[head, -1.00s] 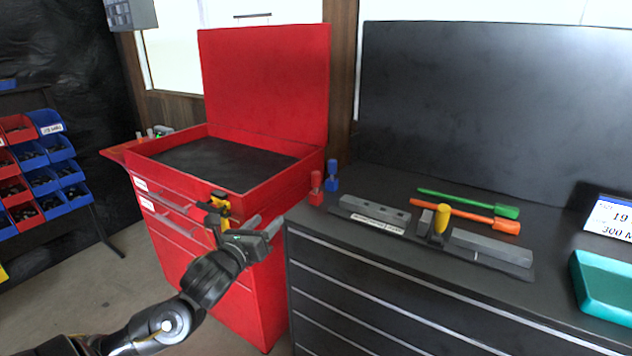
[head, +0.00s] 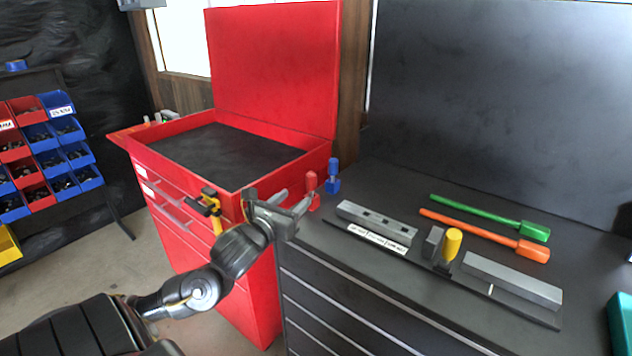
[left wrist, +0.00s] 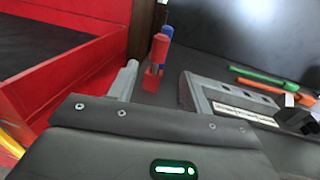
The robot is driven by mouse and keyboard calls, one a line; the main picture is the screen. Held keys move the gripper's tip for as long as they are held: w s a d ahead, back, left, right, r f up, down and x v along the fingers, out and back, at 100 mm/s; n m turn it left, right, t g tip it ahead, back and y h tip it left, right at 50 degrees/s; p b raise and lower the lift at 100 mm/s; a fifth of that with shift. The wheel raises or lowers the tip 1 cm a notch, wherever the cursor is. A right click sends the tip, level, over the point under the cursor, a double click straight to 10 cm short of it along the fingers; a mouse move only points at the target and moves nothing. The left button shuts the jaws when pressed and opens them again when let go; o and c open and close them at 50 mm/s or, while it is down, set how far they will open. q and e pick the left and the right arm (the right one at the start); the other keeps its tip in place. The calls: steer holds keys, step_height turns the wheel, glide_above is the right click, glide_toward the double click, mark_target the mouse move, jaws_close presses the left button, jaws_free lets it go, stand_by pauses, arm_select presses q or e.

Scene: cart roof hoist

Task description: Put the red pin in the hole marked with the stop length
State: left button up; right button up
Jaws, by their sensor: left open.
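The red pin (head: 311,188) stands upright on a square red base at the left end of the dark worktop. A blue pin (head: 333,172) stands just behind it. The grey hole block (head: 372,216) has several dark holes on top and a white label strip (head: 381,237) along its front; its markings are too small to read. My left gripper (head: 294,202) is open just in front and left of the red pin. In the left wrist view the red pin (left wrist: 157,58) shows between and beyond the two fingers, apparently untouched. My right gripper is out of view.
The black fixture also carries a yellow-handled stop (head: 453,243) and a long grey bar (head: 513,280). Green (head: 490,216) and orange (head: 484,234) tools lie behind it. The open red cart (head: 225,165) stands left, a teal tray (head: 621,325) far right.

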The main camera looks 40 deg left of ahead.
mark_target(309, 183)
arm_select(q)
steer(key=w, duration=0.2)
steer(key=shift+w+a+r+p, duration=0.2)
steer(key=shift+w+a+p, duration=0.15)
steer(key=shift+a+p, duration=0.05)
steer(key=shift+w+a+f, duration=0.1)
steer(key=shift+w+f, duration=0.1)
steer(key=shift+w, duration=0.75)
steer(key=shift+w+a+r+p, duration=0.1)
steer(key=shift+w+r+p, duration=0.15)
steer(key=shift+w+p, duration=0.2)
steer(key=w, duration=0.1)
steer(key=w+p, duration=0.1)
steer(key=w, duration=0.1)
steer(key=shift+w+a+p, duration=0.3)
steer(key=shift+p, duration=0.05)
steer(key=shift+w+f, duration=0.2)
steer(key=shift+w, duration=0.15)
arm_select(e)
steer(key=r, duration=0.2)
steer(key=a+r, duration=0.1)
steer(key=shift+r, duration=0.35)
